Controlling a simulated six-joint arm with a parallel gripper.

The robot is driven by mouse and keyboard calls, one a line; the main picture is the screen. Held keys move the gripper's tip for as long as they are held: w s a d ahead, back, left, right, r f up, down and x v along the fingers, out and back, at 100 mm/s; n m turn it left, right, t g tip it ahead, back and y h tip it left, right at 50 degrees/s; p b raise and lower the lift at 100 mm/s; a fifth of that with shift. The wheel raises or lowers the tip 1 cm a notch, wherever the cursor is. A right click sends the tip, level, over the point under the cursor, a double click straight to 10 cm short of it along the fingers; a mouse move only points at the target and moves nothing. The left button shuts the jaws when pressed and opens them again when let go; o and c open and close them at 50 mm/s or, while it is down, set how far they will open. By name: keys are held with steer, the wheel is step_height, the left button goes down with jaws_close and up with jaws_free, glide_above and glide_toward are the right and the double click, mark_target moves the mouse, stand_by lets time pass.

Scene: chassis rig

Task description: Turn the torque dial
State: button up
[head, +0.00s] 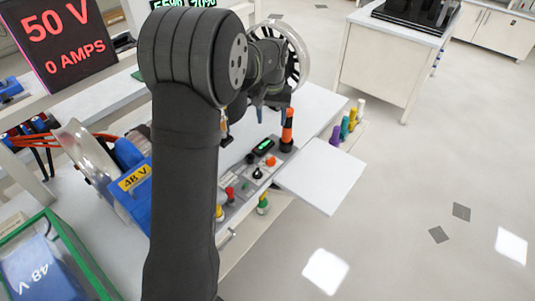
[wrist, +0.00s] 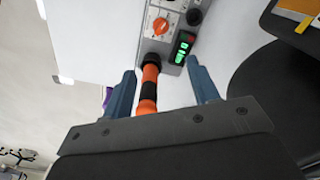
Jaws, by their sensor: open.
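A grey control panel (head: 246,178) carries the dials. An orange dial (head: 270,161) sits beside a lit green display (head: 264,146), and a black pointer knob (head: 257,173) is just nearer. In the wrist view the orange dial (wrist: 160,26) sits on a white scale, with the display (wrist: 183,48) below right. The labels are too small to read, so I cannot tell which is the torque dial. My gripper (wrist: 161,69) is open; its blue fingers appear either side of an orange-and-black post (wrist: 149,83), without visible contact. My arm hides part of the panel's surroundings.
The orange-and-black post (head: 287,131) stands at the panel's far end. A red button (head: 229,192) is at its near end. Several coloured pegs stand to the right. A white shelf (head: 320,176) juts out right.

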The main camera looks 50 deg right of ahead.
mark_target(271, 159)
step_height(271, 159, down, 18)
steer(key=n, duration=0.7)
steer(key=shift+s+f, duration=0.1)
steer(key=shift+f, duration=0.05)
steer(key=c, duration=1)
